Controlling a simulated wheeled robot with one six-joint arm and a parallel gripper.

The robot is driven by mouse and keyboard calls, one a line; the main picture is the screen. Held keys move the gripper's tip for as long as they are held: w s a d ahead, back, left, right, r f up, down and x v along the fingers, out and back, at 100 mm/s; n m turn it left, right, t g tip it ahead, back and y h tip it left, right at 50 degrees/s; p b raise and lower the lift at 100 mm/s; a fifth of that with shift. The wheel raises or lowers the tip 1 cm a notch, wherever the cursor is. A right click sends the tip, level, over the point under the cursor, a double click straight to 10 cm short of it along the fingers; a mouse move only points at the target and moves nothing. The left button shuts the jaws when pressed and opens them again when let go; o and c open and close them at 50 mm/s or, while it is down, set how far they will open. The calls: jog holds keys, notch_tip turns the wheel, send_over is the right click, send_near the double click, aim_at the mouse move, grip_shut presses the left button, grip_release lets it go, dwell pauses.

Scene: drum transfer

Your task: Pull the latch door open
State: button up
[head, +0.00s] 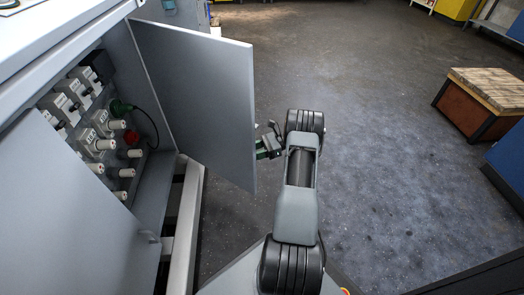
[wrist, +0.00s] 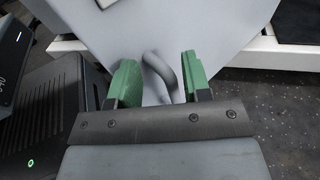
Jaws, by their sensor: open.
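The grey latch door (head: 202,95) stands swung out from its cabinet in the head view, with its free edge toward my gripper. My gripper (head: 268,146) is at the far side of that edge, partly hidden by the door and my arm. In the wrist view the green fingers of my gripper (wrist: 158,82) are apart. The curved grey door handle (wrist: 160,72) lies between them, with space visible on both sides. The door panel (wrist: 205,35) fills the area behind the handle. Whether a finger touches the handle or panel cannot be told.
The open cabinet (head: 150,215) shows switches and plugs (head: 98,140) inside, with another grey panel (head: 60,215) at the front left. A wood-topped crate (head: 485,95) stands at the right. The dark floor (head: 370,110) between is clear.

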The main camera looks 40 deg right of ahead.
jog(key=s+a+r+n+g+y+p, duration=0.1)
jog(key=s+a+r+y+p, duration=0.1)
jog(key=s+a+r, duration=0.3)
jog(key=shift+s+r+p, duration=0.9)
jog(key=shift+s+r, duration=1.3)
jog(key=shift+s, duration=0.6)
jog(key=shift+c, duration=0.2)
